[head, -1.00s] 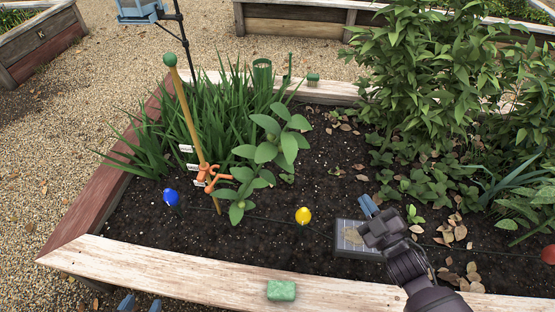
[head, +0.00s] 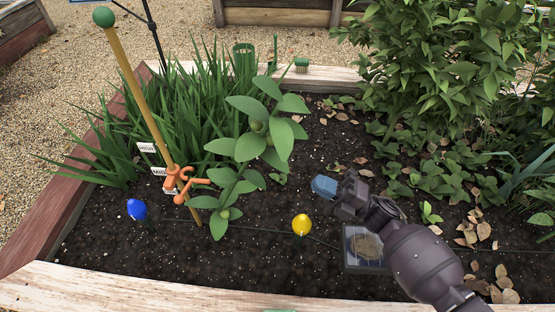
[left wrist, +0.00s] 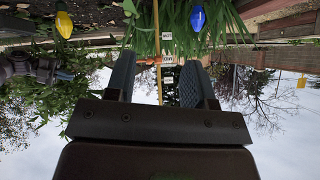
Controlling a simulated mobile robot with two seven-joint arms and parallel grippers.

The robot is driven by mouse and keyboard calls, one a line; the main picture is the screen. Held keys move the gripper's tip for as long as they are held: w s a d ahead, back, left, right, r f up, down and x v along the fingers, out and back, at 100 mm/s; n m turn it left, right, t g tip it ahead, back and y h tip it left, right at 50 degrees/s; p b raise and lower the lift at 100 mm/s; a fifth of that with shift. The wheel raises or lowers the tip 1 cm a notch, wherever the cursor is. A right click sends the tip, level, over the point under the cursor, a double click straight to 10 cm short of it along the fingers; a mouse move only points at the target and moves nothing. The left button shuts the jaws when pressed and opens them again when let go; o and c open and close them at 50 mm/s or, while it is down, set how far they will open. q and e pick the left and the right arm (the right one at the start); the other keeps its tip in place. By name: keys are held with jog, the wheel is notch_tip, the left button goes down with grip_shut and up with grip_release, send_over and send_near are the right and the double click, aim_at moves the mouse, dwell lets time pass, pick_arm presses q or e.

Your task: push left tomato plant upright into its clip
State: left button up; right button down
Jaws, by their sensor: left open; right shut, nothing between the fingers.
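The tomato plant (head: 238,165) leans to the right, away from a tan stake (head: 137,90) with a green ball on top. An orange clip (head: 177,180) is on the stake, its arms open toward the plant; the stem stands outside it. My right gripper (head: 325,186) is shut and empty, to the right of the plant and apart from it. My left gripper (left wrist: 157,65) shows only in the left wrist view, open and empty. Beyond its fingers, upside down, are the stake (left wrist: 156,20) and part of the clip (left wrist: 149,60).
White labels (head: 147,147) stand beside the stake. A blue bulb (head: 137,210), a yellow bulb (head: 302,224) and a small dark panel (head: 362,248) sit near the front. Tall grass (head: 205,110) is behind the stake. The bed's front board (head: 100,288) edges the soil.

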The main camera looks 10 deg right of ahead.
pick_arm(q)
jog(key=shift+f+b, duration=0.1)
jog(key=shift+b, duration=0.35)
pick_arm(e)
jog(key=x, duration=1.4)
jog(key=shift+d+r, duration=0.1)
